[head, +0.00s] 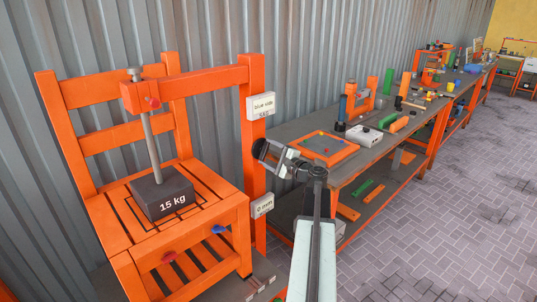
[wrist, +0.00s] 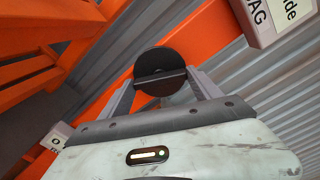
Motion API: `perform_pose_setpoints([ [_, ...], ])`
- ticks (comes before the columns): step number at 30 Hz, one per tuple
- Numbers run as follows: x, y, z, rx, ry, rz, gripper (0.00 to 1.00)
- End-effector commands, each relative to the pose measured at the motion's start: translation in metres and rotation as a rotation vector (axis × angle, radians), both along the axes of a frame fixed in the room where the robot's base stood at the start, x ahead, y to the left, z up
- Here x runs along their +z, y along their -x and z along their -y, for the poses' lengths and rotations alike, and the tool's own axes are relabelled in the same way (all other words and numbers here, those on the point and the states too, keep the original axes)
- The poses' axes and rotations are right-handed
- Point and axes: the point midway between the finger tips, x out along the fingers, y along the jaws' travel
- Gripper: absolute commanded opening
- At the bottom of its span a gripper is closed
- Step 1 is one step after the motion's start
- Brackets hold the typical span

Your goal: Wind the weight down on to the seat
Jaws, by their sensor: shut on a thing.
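The dark weight (head: 163,196) marked "15 kg" hangs on a grey rod (head: 150,130) over the slatted seat (head: 113,223) of an orange chair. I cannot tell whether its underside touches the slats. The rod passes through the end of an orange beam (head: 195,83), which is fixed to an orange post (head: 247,130) at the right. My gripper (head: 268,153) is in front of the post. In the wrist view it is shut on the crossbar of a round black knob (wrist: 160,62); the fingertips (wrist: 161,78) are at the bar's two sides.
Two labels (head: 262,104) (head: 262,206) are on the post. A red knob (head: 169,257) and a blue knob (head: 218,229) are on the chair's front. A workbench (head: 290,128) with tools runs along the corrugated wall to the right. The paved floor (head: 440,220) is clear.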

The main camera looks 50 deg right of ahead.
Motion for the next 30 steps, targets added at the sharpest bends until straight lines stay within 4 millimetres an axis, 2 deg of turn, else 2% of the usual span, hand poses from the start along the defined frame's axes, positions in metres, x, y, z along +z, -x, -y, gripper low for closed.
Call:
perform_pose_setpoints([
  [6,-0.001,0.0,-0.001,0.002,0.002,-0.001,0.32],
  [7,-0.001,0.0,-0.001,0.002,0.002,-0.001,0.75],
  [9,-0.001,0.0,-0.001,0.002,0.003,-0.002,0.95],
  [20,0.0,0.005,-0.001,0.0,0.002,-0.001,0.95],
  [30,-0.001,0.066,-0.006,-0.001,0.002,-0.001,0.95],
])
